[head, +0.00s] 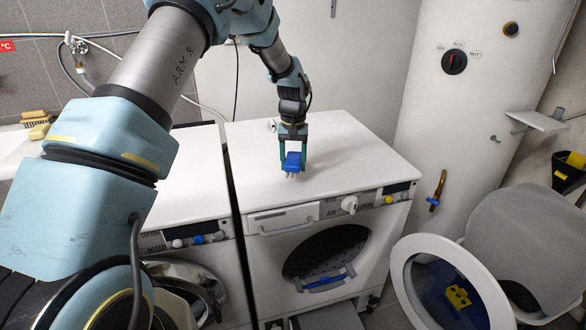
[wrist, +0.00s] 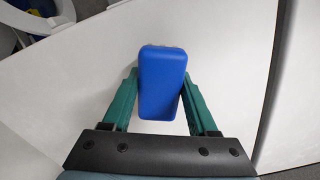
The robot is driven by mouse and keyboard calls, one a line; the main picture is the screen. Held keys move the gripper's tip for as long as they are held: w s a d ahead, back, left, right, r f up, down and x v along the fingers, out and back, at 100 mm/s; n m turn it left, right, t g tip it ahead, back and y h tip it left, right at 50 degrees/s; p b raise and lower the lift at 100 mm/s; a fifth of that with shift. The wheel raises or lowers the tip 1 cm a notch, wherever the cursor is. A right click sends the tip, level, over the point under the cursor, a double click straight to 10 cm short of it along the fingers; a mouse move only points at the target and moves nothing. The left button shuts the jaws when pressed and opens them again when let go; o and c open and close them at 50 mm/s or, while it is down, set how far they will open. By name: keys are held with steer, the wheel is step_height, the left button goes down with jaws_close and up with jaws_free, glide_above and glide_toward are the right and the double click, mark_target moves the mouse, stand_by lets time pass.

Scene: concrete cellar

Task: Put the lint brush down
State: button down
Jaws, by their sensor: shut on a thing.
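My gripper (head: 292,152) is over the white top of the right-hand machine (head: 345,150). It is shut on a blue block-shaped thing, the lint brush (head: 293,161), with pale bristles or pegs showing below it. In the wrist view the blue brush (wrist: 162,82) sits between the two green fingers of my gripper (wrist: 160,90), with a pale edge at its far end. The brush is close to the white top. I cannot tell whether it touches it.
The white top around the brush is mostly clear, with a small object (head: 272,125) at its back left. A second machine (head: 185,180) stands to the left across a dark gap. A white tank (head: 450,110) stands behind right. An open round door (head: 405,290) is at front right.

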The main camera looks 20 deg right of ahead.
steer(key=shift+f+p, duration=0.35)
steer(key=shift+f, duration=1.15)
steer(key=shift+f, duration=0.1)
steer(key=shift+f, duration=0.1)
steer(key=shift+c, duration=0.9)
jaws_free()
